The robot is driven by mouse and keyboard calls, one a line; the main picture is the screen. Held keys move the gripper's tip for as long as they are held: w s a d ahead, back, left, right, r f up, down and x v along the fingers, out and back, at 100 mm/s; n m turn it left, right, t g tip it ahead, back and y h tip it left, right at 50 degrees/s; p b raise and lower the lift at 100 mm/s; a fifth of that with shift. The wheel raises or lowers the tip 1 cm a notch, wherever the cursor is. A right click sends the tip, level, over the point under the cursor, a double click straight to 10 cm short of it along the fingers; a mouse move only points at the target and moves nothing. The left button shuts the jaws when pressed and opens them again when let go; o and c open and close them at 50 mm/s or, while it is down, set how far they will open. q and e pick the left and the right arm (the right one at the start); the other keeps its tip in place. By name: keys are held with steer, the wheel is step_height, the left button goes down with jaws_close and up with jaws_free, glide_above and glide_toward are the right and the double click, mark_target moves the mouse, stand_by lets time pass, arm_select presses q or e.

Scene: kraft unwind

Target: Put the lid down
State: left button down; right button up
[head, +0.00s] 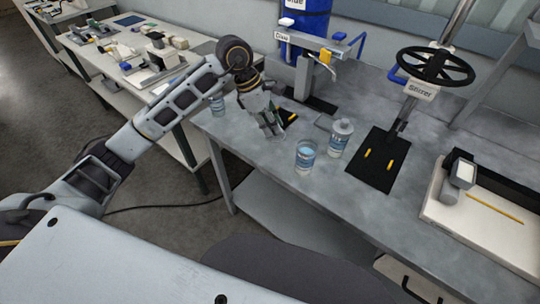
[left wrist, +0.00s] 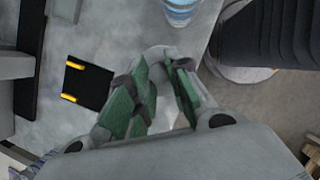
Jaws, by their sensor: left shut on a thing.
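In the head view the lid is hidden or too small to make out. An open clear jar (head: 305,158) with blue contents stands on the bench to the right of the gripper. A jar with a pale top (head: 341,138) stands behind it. My right gripper is not in view.
Another jar (head: 217,103) stands at the bench's left end. A black mat with yellow marks (head: 377,162) lies under the sealer press (head: 423,90). A pale tray (head: 455,215) holds a grey tool at right. The bench (head: 345,205) is clear in front of the jars.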

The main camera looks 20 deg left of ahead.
arm_select(q)
steer(key=shift+f, duration=0.9)
step_height(320, 180, down, 3)
steer(key=shift+f+p, duration=0.3)
steer(key=shift+f, duration=0.4)
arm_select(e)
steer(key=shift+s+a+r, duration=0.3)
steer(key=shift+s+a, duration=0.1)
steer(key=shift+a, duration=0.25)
